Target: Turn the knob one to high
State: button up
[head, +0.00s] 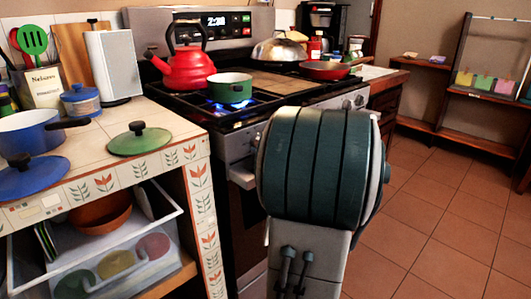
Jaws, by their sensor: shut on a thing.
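The stove (238,172) stands in the middle, its control panel along the front edge. Two knobs (354,101) show on the right part of the panel. Another knob (256,138) shows at the left, partly beside my arm. My arm's large dark green link covers the middle of the panel, so any knobs there are hidden. I cannot see which knob is knob one or how far it is turned. A blue flame (216,105) burns under the green pot (230,88) on the front left burner. My gripper is not visible.
A red kettle (188,69) and a red pan (327,70) stand on the stove. The tiled counter (95,153) at left holds a blue pot (30,133) and a green lid (139,139). Tiled floor (430,215) lies open at right, before a wooden shelf (480,97).

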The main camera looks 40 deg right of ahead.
dwell(0.4)
jog(key=o, duration=0.9)
jog(key=shift+o, duration=0.2)
jog(key=s+d+p, duration=0.1)
jog(key=s+p, duration=0.1)
jog(key=s, duration=1.2)
